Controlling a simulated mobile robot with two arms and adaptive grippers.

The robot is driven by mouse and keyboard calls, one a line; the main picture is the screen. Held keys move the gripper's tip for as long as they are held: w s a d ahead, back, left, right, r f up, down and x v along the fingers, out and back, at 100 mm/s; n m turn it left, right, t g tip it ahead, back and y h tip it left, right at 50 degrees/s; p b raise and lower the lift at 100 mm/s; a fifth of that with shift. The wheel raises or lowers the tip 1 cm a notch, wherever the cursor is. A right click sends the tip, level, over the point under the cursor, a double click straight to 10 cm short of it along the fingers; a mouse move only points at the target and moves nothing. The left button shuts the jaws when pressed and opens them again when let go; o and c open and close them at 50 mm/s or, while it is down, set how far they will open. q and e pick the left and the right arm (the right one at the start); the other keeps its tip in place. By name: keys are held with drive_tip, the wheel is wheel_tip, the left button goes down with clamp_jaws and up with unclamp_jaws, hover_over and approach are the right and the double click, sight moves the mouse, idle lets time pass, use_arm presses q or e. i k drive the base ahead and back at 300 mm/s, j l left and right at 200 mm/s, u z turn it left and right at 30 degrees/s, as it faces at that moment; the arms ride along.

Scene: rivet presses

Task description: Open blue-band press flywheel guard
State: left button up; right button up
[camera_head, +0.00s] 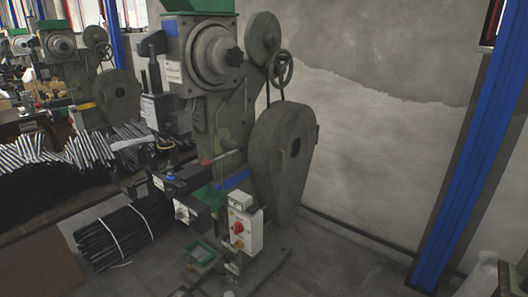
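The blue-band press (228,120) stands in the middle of the head view, grey-green, with a blue band (232,181) on its body below the column. Its flywheel guard (270,165) is the large teardrop-shaped grey cover on its right side. The guard looks closed over the flywheel, which is hidden. A small dark handle or slot (296,147) shows on the guard's face, and a small tab sticks out at its right edge. Neither of my grippers is in view.
A handwheel (280,68) sits above the guard. A control box (245,227) with a red knob stands in front of its lower part. A second press (75,70) with a yellow band and bundled dark rods (122,235) are at left. Floor right of the press is clear up to a blue post (470,170).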

sight(288, 176)
drive_tip(key=i+l, duration=0.1)
drive_tip(key=i, duration=0.65)
drive_tip(key=i+l, duration=0.15)
drive_tip(key=i, duration=0.55)
